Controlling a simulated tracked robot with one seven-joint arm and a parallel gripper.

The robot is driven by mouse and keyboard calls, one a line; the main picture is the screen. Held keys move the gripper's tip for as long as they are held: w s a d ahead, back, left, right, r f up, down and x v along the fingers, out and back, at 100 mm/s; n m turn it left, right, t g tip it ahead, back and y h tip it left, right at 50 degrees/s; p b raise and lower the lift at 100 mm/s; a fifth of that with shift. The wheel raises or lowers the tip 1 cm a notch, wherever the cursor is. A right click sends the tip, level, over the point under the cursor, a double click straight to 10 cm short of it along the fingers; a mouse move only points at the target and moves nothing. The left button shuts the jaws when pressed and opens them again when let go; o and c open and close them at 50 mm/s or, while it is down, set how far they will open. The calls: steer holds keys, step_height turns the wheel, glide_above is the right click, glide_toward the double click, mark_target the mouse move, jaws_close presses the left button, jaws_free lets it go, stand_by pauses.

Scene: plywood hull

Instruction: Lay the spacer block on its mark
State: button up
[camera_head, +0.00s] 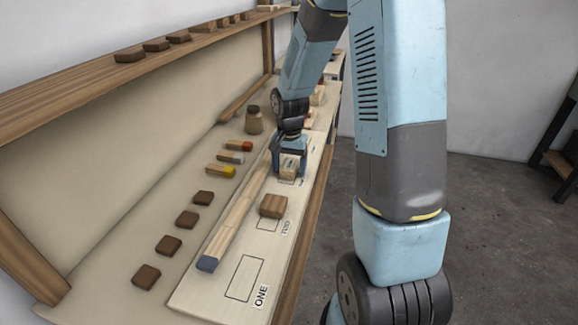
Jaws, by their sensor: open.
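My gripper (289,170) is open and points down at the pale board (205,291). A light wooden block (289,172) is between its fingers, over or on an outlined mark; I cannot tell whether the fingers touch it. A browner wooden block (273,205) lies nearer, at the upper end of the outline by the label TWO (285,228). An empty outlined rectangle (243,278) is beside the label ONE (261,296). Which block is the spacer block is not clear from the picture.
A shelf (95,75) overhangs the left side. Beyond the bench's right edge is open floor.

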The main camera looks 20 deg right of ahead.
mark_target(290, 165)
steer(key=shift+r, duration=0.1)
step_height(290, 165, up, 12)
steer(key=s+r+n+t, duration=0.2)
steer(key=s+r, duration=0.5)
steer(key=s, duration=0.5)
steer(key=s+r+n+t, duration=0.3)
steer(key=s+r, duration=0.4)
steer(key=s, duration=0.5)
steer(key=shift+r+n+t, duration=0.3)
steer(key=shift+r+n, duration=0.05)
steer(key=shift+n, duration=0.55)
